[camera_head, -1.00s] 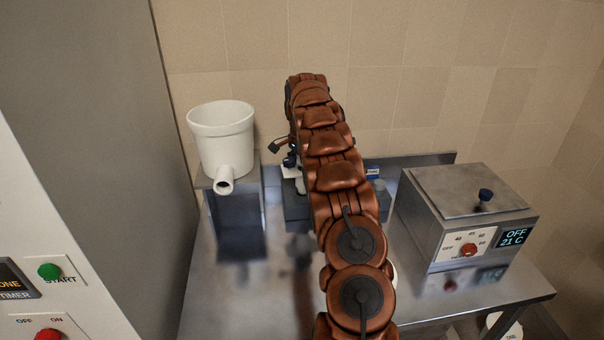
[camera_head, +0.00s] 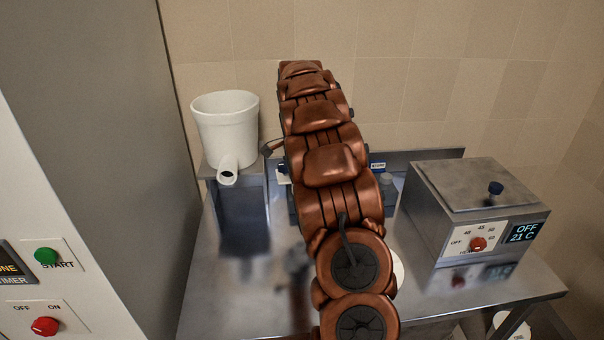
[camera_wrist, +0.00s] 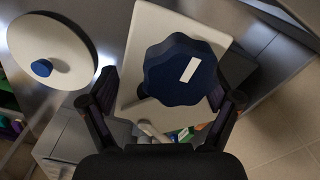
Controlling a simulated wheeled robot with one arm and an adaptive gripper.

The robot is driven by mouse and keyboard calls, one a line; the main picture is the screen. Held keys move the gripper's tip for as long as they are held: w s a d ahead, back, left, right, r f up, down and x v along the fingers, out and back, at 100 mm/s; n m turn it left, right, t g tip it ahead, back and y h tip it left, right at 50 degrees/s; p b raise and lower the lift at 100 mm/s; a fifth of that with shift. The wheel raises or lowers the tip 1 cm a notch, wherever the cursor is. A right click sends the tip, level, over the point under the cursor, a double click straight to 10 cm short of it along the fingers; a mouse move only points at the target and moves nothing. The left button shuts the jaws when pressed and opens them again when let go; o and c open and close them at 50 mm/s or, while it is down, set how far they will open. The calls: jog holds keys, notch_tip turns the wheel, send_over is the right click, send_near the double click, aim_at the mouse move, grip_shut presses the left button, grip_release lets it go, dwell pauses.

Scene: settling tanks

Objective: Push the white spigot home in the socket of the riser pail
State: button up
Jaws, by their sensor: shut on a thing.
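The white riser pail (camera_head: 226,128) stands upright on a raised metal stand at the left. Its short socket (camera_head: 228,172) points toward the camera with a dark, empty opening. In the wrist view, my gripper (camera_wrist: 163,85) is shut on the white spigot (camera_wrist: 151,28), a pale body with a blue scalloped knob (camera_wrist: 180,70) bearing a white mark. The fingers sit on either side of it. In the head view my arm hides most of the gripper and spigot; a dark finger part shows right of the pail. The spigot is apart from the socket.
A metal bath unit (camera_head: 478,215) with a red dial and display stands at the right. A white round lid with a blue knob (camera_wrist: 42,67) lies on the metal table (camera_head: 222,300). A tall grey cabinet (camera_head: 105,120) borders the left. The table front left is clear.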

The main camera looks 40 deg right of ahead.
jog(key=s+a+b, duration=0.1)
jog(key=s+a, duration=0.2)
jog(key=a, duration=0.2)
jog(key=shift+s+a+r+b, duration=0.15)
jog(key=shift+a+r+b, duration=0.2)
jog(key=shift+a, duration=0.05)
